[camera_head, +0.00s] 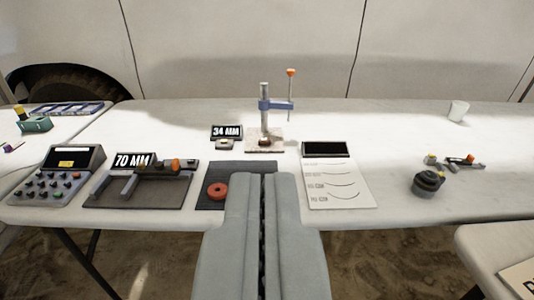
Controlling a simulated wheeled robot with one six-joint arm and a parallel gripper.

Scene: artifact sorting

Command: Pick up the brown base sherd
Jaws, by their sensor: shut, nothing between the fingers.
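My gripper (263,180) reaches in from the bottom centre, its two grey fingers shut together with nothing between them. Its tips are over the front of the dark mat (237,171). A small dark brown piece (265,141) sits on the pale base of an upright gauge stand (264,108), beyond the fingertips; it may be the brown base sherd, but it is too small to tell. A reddish ring-shaped piece (217,191) lies on the mat just left of the fingers, apart from them. The fingers hide part of the mat.
A caliper board (140,187) with a "70 MM" display and a keypad box (60,176) stand to the left. A "34 MM" display (226,132) is behind the mat. A white chart (338,186) lies right. Dark round weights (428,183) stand farther right. Clear table lies between them.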

